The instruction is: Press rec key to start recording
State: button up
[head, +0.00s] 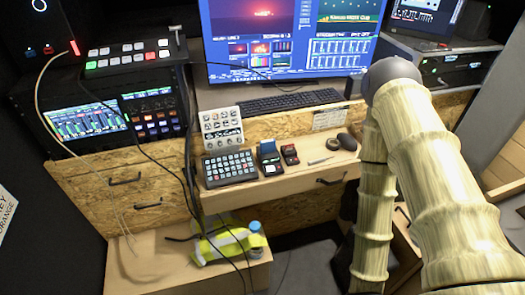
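No key can be read as the rec key; the labels are too small. A black keypad (230,168) with rows of pale keys lies on the wooden desk ledge. A rack unit (155,112) below the switcher has coloured buttons and lit green screens. My arm fills the right side, bent at a high elbow and running down past the bottom edge. My gripper is not in view.
A large monitor (290,75) and a keyboard (291,101) stand behind the ledge. Cables hang before the left rack.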

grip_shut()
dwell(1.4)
